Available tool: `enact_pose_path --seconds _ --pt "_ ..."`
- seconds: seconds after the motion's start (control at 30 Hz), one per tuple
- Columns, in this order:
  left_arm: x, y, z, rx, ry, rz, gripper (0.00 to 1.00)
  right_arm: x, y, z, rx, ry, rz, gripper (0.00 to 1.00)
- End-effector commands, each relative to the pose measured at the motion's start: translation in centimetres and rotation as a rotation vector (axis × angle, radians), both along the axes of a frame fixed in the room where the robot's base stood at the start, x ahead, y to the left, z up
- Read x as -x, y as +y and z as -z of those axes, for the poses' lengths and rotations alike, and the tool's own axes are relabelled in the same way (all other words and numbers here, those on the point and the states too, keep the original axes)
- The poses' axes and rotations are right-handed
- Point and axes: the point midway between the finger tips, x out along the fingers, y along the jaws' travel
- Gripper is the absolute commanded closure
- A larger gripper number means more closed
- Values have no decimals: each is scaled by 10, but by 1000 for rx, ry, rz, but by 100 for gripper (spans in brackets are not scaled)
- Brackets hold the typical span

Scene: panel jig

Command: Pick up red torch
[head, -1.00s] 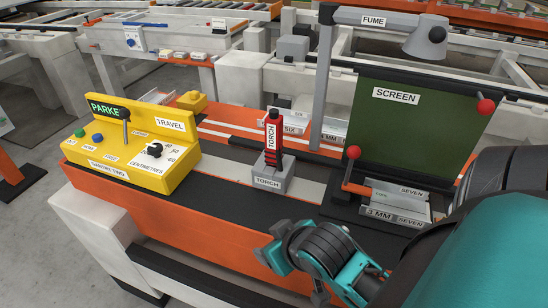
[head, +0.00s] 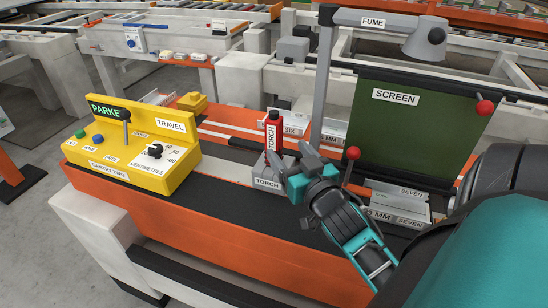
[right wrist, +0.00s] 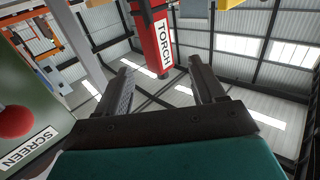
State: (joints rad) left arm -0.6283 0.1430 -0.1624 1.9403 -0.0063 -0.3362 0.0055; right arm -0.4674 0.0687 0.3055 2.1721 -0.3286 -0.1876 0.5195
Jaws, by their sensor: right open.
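The red torch (head: 273,131) stands upright in its grey holder labelled TORCH (head: 265,181) on the dark bench top. In the head view my right gripper (head: 283,164) is right at the torch's lower part and hides some of it and of the holder. In the right wrist view the torch (right wrist: 160,40) shows ahead, between and beyond the two fingers of the right gripper (right wrist: 165,82). The fingers are apart and I see no grip on the torch. My left gripper is not in view.
The green screen (head: 415,130) with red knobs (head: 353,153) stands just right of the torch. The grey fume arm post (head: 322,80) rises behind it.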

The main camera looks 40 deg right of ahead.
Motion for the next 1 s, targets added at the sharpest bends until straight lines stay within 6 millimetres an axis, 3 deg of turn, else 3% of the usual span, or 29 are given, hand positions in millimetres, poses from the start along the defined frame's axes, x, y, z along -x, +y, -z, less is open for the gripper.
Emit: enact_pose_path --seconds 0.1,0.3,0.53,0.8,1.0 --pt "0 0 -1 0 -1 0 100 -22 -6 -2 2 -3 -2 31" --pt "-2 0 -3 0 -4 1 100 -49 -16 -1 2 1 0 31" --pt "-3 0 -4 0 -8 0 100 -63 -21 -1 2 2 0 31" --pt "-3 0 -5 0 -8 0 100 -98 -36 -1 0 2 0 31" --pt "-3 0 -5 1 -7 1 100 -105 -38 0 1 3 0 31"
